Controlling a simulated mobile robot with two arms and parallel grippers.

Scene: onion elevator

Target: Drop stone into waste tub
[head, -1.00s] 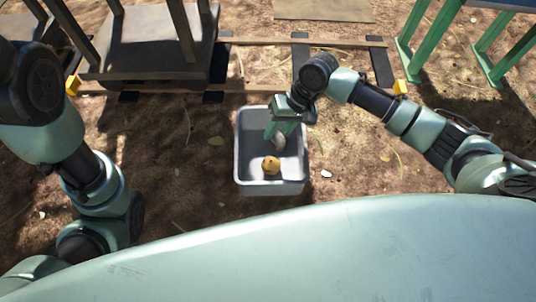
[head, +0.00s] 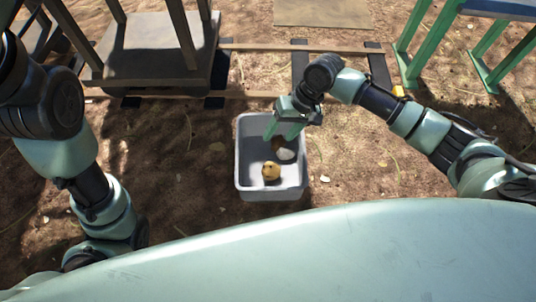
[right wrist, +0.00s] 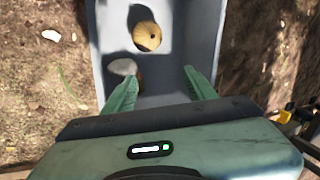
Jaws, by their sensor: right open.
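The waste tub (head: 240,165) is a grey open box on the ground, and its wall also shows in the right wrist view (right wrist: 212,30). My right gripper (head: 281,134) is over the far part of the tub, open and empty, fingers pointing down. The pale grey stone (head: 287,155) is inside the tub, below and apart from the fingers. In the right wrist view the stone (right wrist: 122,66) is near the left fingertip, partly covered by it. My left arm shows at the left, but its gripper is out of view.
A yellow onion-like bulb (head: 270,171) lies in the tub, with a brown lump (head: 279,143) near the stone. A wooden rail track (head: 260,46) with a dark cart (head: 160,50) lies behind. A green-legged stand (head: 430,35) is at the back right.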

